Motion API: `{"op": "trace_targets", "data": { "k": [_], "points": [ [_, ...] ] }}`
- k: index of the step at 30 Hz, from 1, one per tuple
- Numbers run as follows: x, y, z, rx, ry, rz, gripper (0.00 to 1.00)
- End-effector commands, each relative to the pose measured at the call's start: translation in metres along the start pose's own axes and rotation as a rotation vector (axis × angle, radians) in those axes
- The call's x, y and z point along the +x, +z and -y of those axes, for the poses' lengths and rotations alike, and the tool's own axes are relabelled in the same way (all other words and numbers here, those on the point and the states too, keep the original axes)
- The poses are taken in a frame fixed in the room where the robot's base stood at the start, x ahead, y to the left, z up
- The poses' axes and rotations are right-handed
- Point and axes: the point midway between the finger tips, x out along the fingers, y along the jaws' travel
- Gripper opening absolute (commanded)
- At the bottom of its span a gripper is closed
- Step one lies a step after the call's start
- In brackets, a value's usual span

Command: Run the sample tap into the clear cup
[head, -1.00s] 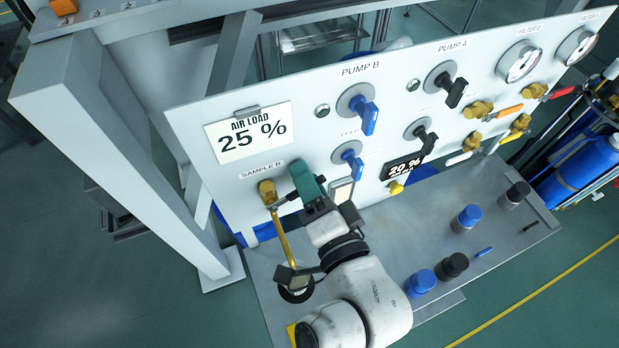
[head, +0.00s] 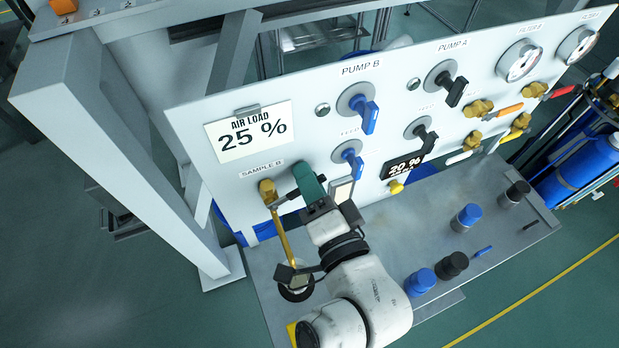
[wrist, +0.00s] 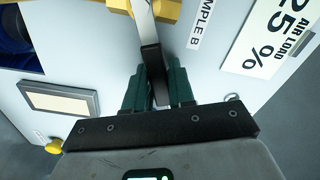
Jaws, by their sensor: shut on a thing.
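The sample tap (head: 267,188) is a brass valve on the white panel under the SAMPLE B label, with a long brass spout (head: 283,240) pointing down. My gripper (head: 308,186) is at the tap with its green fingers close to the panel. In the wrist view, my gripper (wrist: 155,88) is shut on the tap's handle (wrist: 151,75), whose dark grip lies between the fingers. Below the spout's lower end, a round dark-rimmed item (head: 297,293) sits on the bench, partly covered by my arm. I cannot tell whether it is the clear cup, or whether liquid is flowing.
A card (head: 249,132) reads AIR LOAD 25 %. A dark display (head: 403,166) reads 20 %. Blue handles (head: 366,115) and black handles (head: 456,92) stick out from the panel. Blue and black capped items (head: 420,282) stand on the grey bench (head: 500,235), right of my arm.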

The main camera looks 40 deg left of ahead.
Motion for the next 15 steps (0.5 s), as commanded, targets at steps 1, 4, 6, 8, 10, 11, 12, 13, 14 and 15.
{"op": "trace_targets", "data": {
  "k": [1,4,6,8,10,11,12,13,14,15],
  "points": [
    [0.000,-0.001,-0.002,0.034,0.003,0.000,0.00],
    [-0.001,-0.002,-0.009,0.155,0.005,-0.002,0.00],
    [-0.001,0.000,-0.016,0.253,0.005,-0.002,0.00],
    [-0.001,0.002,-0.021,0.322,0.005,-0.002,0.00],
    [-0.001,0.004,-0.025,0.374,0.004,-0.001,0.00],
    [-0.001,0.004,-0.026,0.386,0.003,-0.001,0.00],
    [-0.001,0.005,-0.027,0.396,0.003,-0.001,0.00],
    [-0.001,0.005,-0.027,0.399,0.002,-0.001,0.00],
    [0.000,0.005,-0.027,0.400,0.002,-0.001,0.00],
    [0.000,0.005,-0.027,0.399,0.002,-0.001,0.00]
  ]
}}
